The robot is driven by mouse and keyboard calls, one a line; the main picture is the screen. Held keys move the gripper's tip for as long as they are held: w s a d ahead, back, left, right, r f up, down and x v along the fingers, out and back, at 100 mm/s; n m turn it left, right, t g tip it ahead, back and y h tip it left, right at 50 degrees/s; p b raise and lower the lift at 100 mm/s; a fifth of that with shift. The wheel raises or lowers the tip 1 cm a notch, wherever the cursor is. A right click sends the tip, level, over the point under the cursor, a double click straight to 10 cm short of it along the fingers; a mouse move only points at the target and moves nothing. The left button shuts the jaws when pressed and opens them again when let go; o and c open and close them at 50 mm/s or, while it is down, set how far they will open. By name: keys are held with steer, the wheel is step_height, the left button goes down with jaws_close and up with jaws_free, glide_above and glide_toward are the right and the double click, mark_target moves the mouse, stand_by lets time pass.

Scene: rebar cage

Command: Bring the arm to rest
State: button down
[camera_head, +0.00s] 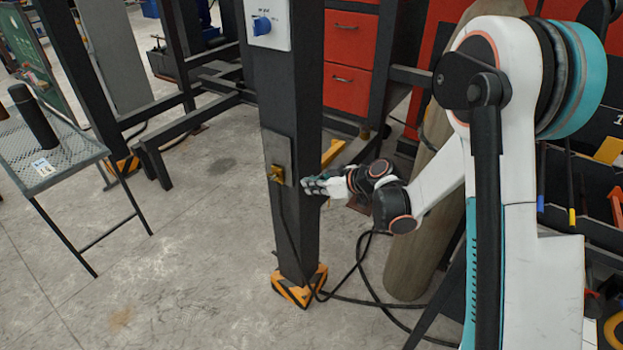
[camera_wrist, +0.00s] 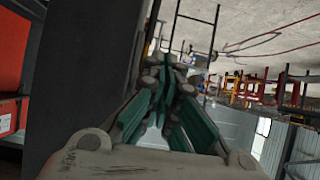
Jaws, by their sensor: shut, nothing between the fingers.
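My arm (camera_head: 435,195) reaches out from the right side of the head view, bent at its elbow and wrist. My gripper (camera_head: 308,185) is at the dark steel post (camera_head: 305,120), close to its right side and a little right of the yellow connector (camera_head: 277,174) on the post's plate. I cannot tell whether the fingers touch the post. In the wrist view the green-padded fingers (camera_wrist: 170,75) are together with nothing between them, and the dark post (camera_wrist: 85,60) stands close on the left.
A black cable (camera_head: 370,285) runs down to the floor. A brown cylinder (camera_head: 412,240) stands beneath my arm. A mesh table (camera_head: 75,160) with a black bottle (camera_head: 33,117) is at left. Red drawers (camera_head: 347,88) are behind.

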steer(key=s+d+r+m+h, duration=0.2)
steer(key=s+d+r+m, duration=0.1)
steer(key=s+r, duration=0.4)
steer(key=s+d+r+m+h, duration=0.2)
steer(key=s+d+r, duration=0.2)
steer(key=s+r, duration=0.3)
steer(key=s+d+r+m+h, duration=0.1)
steer(key=s+d, duration=0.3)
steer(key=s, duration=0.5)
steer(key=s+d+r+m+h, duration=0.1)
steer(key=s+d+m+h, duration=0.3)
steer(key=s, duration=0.6)
steer(key=shift+s+d+r, duration=0.2)
steer(key=shift+s+d, duration=0.05)
stand_by(1.3)
